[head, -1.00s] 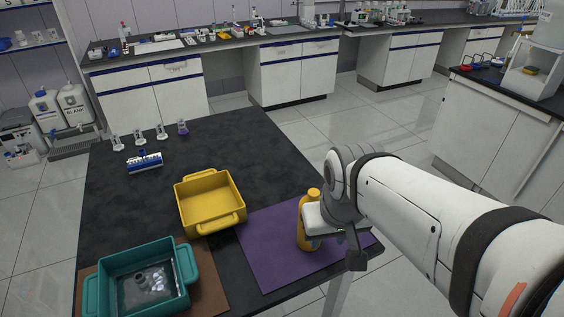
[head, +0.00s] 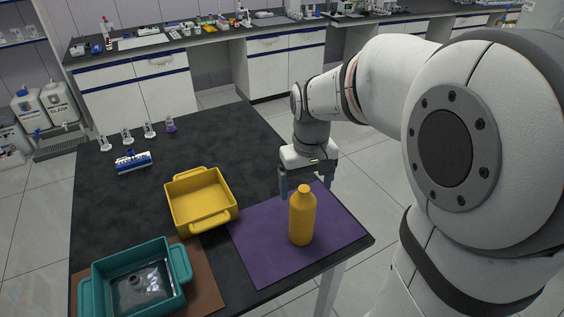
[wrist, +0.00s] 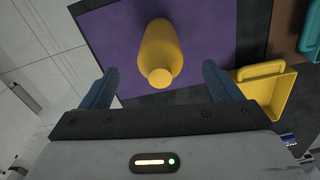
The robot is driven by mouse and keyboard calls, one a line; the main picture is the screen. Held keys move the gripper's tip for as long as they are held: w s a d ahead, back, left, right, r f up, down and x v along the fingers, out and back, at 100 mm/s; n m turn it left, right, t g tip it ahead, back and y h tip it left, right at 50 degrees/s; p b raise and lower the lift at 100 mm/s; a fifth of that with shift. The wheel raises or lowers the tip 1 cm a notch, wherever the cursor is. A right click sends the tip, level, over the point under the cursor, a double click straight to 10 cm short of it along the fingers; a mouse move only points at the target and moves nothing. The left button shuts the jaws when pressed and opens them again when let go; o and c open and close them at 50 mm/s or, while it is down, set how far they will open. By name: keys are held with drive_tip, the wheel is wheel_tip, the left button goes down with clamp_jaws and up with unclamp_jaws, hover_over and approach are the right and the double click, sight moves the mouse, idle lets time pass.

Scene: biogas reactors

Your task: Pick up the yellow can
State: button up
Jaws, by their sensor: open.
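The yellow can (head: 302,218) is bottle-shaped with a narrow neck and stands upright on the purple mat (head: 262,248). My gripper (head: 308,192) is behind the can in the head view, pointing down with its fingers apart. The can hides part of the space between the fingers. In the wrist view the can (wrist: 160,50) shows just beyond the fingertips, roughly centred between the two blue-grey fingers of my gripper (wrist: 162,80). Nothing is held, and the can is clear of both fingers.
A yellow bin (head: 228,221) stands left of the mat. A teal bin (head: 181,262) holding a clear object is at the front left on a brown mat. A blue-and-white item (head: 133,162) and several small flasks stand at the back left.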

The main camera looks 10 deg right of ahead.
sight(303, 203)
drive_tip(key=shift+w+f, duration=0.25)
drive_tip(key=shift+w, duration=0.25)
drive_tip(key=shift+w+f, duration=0.1)
drive_tip(key=shift+f, duration=0.2)
wheel_tip(303, 203, down, 7)
drive_tip(key=shift+w+f+p, duration=0.1)
drive_tip(key=shift+p, duration=0.3)
drive_tip(key=c, duration=1.6)
